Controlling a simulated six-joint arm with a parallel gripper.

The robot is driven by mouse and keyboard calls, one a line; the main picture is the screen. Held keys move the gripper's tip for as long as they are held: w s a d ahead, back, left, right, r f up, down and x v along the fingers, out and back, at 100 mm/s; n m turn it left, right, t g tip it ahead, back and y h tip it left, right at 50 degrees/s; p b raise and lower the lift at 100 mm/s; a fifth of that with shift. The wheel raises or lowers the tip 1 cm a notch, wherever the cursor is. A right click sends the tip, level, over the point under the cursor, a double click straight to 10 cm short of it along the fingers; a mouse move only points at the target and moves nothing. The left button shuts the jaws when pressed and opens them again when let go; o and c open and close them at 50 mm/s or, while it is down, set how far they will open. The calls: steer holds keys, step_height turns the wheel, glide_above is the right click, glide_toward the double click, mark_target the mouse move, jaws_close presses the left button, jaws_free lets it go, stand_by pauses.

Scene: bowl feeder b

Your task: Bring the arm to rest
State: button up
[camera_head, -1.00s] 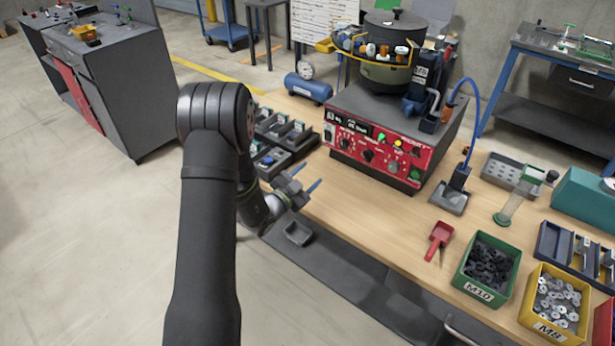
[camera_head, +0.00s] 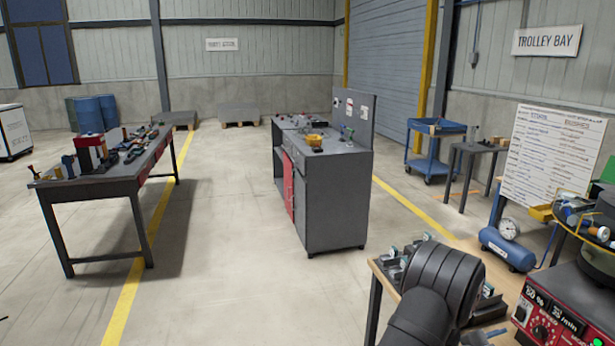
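My arm's dark, rounded elbow (camera_head: 440,285) shows at the lower right, in front of the corner of the wooden workbench (camera_head: 378,272). The rest of the arm runs out of the bottom of the picture. My gripper's fingers are not in view, so what they hold cannot be seen. Small grey trays with parts (camera_head: 400,257) sit on the bench behind the elbow, partly hidden by it.
The red control panel (camera_head: 545,320) of the feeder is cut off at the right edge. A blue air tank (camera_head: 508,250) stands behind the bench. A grey cabinet (camera_head: 335,205) and a dark table (camera_head: 95,187) stand farther off, with open floor between.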

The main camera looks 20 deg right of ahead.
mark_target(537, 332)
steer(key=d, duration=1)
steer(key=shift+d, duration=0.35)
steer(key=shift+a, duration=0.1)
steer(key=a, duration=1.7)
steer(key=d, duration=1.6)
steer(key=shift+d, duration=0.7)
steer(key=n, duration=0.5)
steer(key=shift+w+a+n, duration=0.1)
steer(key=shift+a+n, duration=0.05)
steer(key=shift+n, duration=0.25)
steer(key=a, duration=1.3)
steer(key=shift+a, duration=0.15)
